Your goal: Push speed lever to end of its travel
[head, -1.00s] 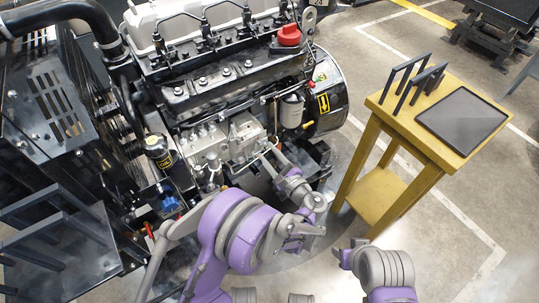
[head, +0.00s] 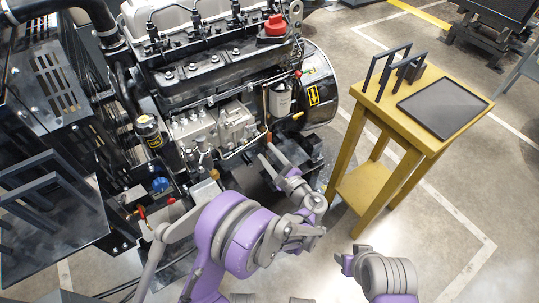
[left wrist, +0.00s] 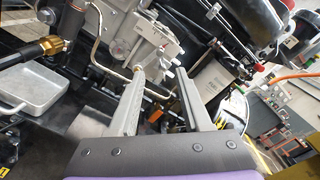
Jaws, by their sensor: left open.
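The fuel pump (head: 215,128) is a pale metal block low on the engine's side. It also shows at the top of the left wrist view (left wrist: 128,28). A flat pale lever-like piece (left wrist: 163,47) sits on its side there; I cannot tell for sure that it is the speed lever. My left gripper (head: 267,151) is to the lower right of the pump in the head view. Its two grey fingers are open and empty in the left wrist view (left wrist: 159,72), pointing towards the pump's lower side.
A bent metal pipe (left wrist: 108,62) runs below the pump. A yellow table (head: 407,122) with a dark tray (head: 443,107) stands right of the engine, with open floor in front.

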